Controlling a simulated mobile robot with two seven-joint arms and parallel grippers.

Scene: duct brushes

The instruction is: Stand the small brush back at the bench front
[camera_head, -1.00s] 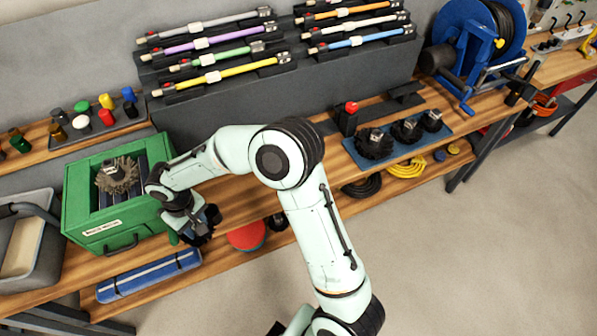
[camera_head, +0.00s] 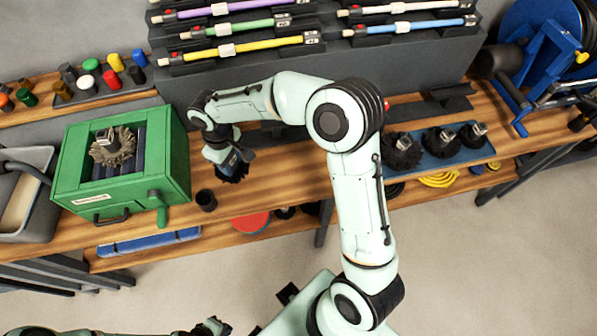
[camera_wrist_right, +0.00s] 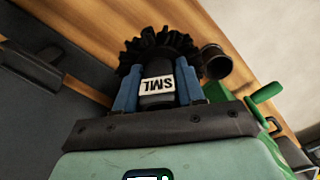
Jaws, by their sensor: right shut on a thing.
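My right gripper (camera_head: 232,157) is shut on a small brush (camera_head: 233,175) with black bristles, held over the wooden bench to the right of the green box. In the right wrist view the brush (camera_wrist_right: 158,45) sits between the two blue fingers (camera_wrist_right: 157,85), with a white label on its dark body. A small dark cup (camera_head: 206,199) stands near the bench's front edge, between box and brush; it also shows beside the bristles in the wrist view (camera_wrist_right: 215,62). My left gripper (camera_head: 212,327) is at the bottom edge, away from the bench; its fingers are unclear.
The green box (camera_head: 180,165) holds a larger grey-brown brush (camera_head: 112,147). A blue mat (camera_head: 450,160) with several dark brushes lies to the right. A rack of coloured rods (camera_head: 245,47) stands behind. A grey tub (camera_head: 22,205) is at far left.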

